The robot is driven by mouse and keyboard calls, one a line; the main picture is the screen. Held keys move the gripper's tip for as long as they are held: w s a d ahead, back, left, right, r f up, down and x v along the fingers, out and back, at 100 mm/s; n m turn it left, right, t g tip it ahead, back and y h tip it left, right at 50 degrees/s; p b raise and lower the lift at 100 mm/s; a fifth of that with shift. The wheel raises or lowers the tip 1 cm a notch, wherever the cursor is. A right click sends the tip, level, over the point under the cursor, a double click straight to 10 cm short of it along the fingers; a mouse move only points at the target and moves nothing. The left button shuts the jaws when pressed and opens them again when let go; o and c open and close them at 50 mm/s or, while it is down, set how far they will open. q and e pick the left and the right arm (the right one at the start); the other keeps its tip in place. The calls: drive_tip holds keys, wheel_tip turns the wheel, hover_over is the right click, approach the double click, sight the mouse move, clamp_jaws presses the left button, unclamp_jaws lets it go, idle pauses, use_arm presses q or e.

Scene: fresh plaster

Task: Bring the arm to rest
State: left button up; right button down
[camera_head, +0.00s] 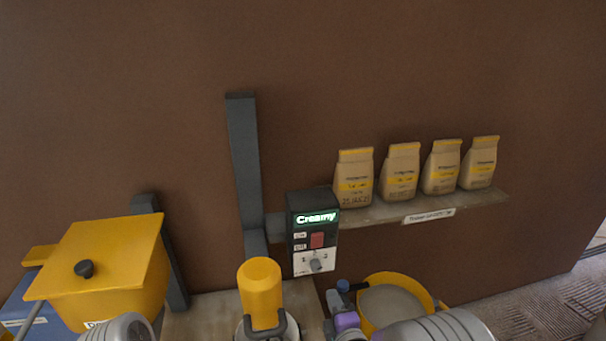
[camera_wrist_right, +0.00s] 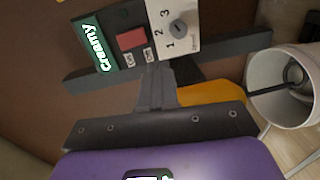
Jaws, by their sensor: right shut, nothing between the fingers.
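My right gripper (camera_head: 334,300) is low in the head view, with its purple body beside the yellow cylinder and in front of the yellow-rimmed bowl. In the wrist view its dark fingers (camera_wrist_right: 155,88) are together with nothing between them. They point towards the control box, apparently without holding it. The control box (camera_head: 312,231) has a lit green "Creamy" display, a red button and a dial; it also shows in the wrist view (camera_wrist_right: 140,38). My left arm shows only as a link at the bottom left; its gripper is out of view.
A yellow cylinder (camera_head: 260,288) stands over a white pot (camera_wrist_right: 283,100). A yellow-rimmed bowl (camera_head: 428,299) of grey material is at right. Several paper bags (camera_head: 399,172) stand on a shelf (camera_head: 375,215). A yellow lidded box (camera_head: 95,262) is at left. The upper wall area is clear.

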drive_tip(key=s+d+f+m+g, duration=0.1)
drive_tip(key=s+f+m+g, duration=0.25)
drive_tip(key=f, duration=0.45)
drive_tip(key=s+d+f+m+g+h+b, duration=0.1)
drive_tip(key=s+f+m+g, duration=0.25)
drive_tip(key=f, duration=0.45)
drive_tip(key=s+d+f+m+g, duration=0.1)
drive_tip(key=s+f+m+g, duration=0.15)
drive_tip(key=f+m, duration=0.4)
drive_tip(key=s+a+f+m+g+y, duration=0.2)
drive_tip(key=s+a+f+m+g, duration=0.2)
drive_tip(key=s, duration=1)
wheel_tip(320, 180, down, 6)
drive_tip(key=m+g, duration=0.2)
drive_tip(key=m, duration=0.2)
drive_tip(key=shift+f+y+b, duration=0.25)
drive_tip(key=shift+y+b, duration=0.05)
drive_tip(key=shift+b, duration=0.1)
drive_tip(key=shift+m+g, duration=0.25)
